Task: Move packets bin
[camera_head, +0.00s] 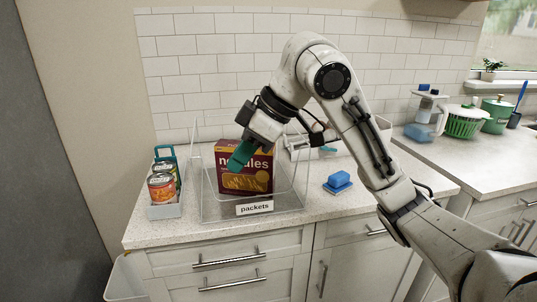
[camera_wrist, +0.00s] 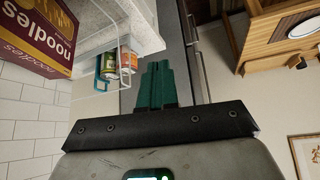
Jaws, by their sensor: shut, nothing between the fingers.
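The packets bin (camera_head: 212,208) is a clear, open bin on the counter with a white "packets" label (camera_head: 254,208) on its front. A dark red noodles box (camera_head: 232,180) stands upright in it. The box also shows at the upper left of the wrist view (camera_wrist: 30,45). My gripper (camera_head: 236,160), with teal fingers, hangs over the bin and covers part of the box in the head view. In the wrist view the gripper (camera_wrist: 157,75) is shut and empty, with its fingers apart from the box. I cannot tell its exact distance to the bin walls.
A small rack (camera_head: 165,211) with cans (camera_head: 161,186) stands left of the bin. A blue sponge (camera_head: 338,181) lies to its right. A clear container (camera_head: 124,280) is at the lower left, below the counter. Soap bottle (camera_head: 425,115) and green colander (camera_head: 464,122) stand further right.

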